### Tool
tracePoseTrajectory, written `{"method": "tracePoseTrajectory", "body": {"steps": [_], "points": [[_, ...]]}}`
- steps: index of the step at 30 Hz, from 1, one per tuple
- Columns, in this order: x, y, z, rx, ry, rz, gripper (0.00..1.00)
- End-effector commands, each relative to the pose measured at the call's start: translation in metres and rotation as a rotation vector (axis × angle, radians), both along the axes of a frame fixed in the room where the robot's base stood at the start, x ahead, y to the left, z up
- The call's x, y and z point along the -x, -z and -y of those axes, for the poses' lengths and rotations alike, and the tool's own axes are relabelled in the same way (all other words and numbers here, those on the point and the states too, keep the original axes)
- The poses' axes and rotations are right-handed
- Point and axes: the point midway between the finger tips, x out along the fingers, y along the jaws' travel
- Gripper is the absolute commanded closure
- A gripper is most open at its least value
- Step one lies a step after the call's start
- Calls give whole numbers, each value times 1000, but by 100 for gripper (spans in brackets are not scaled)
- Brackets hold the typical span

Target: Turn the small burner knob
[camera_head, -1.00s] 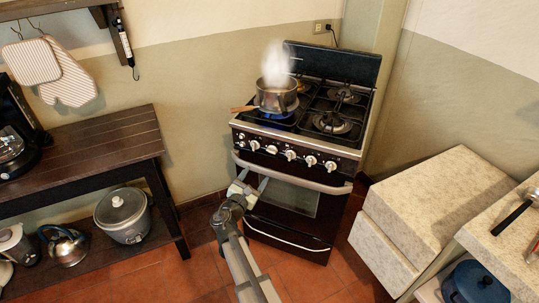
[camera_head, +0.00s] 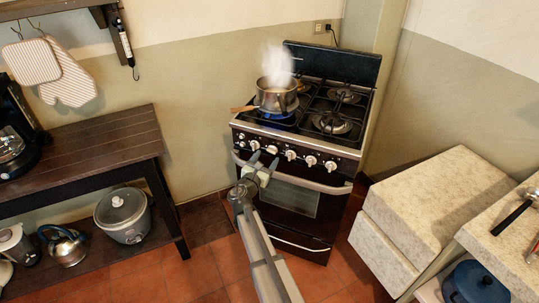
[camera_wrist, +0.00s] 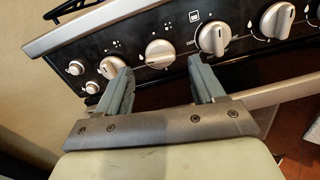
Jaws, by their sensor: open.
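The stove's front panel (camera_head: 300,157) carries a row of several white-grey knobs. A second knob (camera_wrist: 160,53) appears between my fingertips, and a third knob (camera_wrist: 214,38) is just above my right fingertip. I cannot tell from markings which knob is for the small burner. My gripper (camera_head: 263,161) is open and empty, in front of the left part of the panel. The wrist view shows its two fingers (camera_wrist: 160,67) spread, pointing at the panel; contact is not clear.
The oven handle bar (camera_head: 310,182) runs just below the knobs. A dark wooden table (camera_head: 100,145) is left, a pale stone-topped cabinet (camera_head: 435,205) right. Floor before the stove is clear.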

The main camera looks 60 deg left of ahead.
Motion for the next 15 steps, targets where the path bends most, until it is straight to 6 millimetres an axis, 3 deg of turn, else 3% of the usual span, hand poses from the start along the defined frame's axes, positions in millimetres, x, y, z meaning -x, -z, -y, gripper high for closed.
{"method": "tracePoseTrajectory", "body": {"steps": [6, 15], "points": [[-21, 0, -19, 0, 0, 0, 32], [-29, 0, -25, 0, 0, 0, 32]]}}
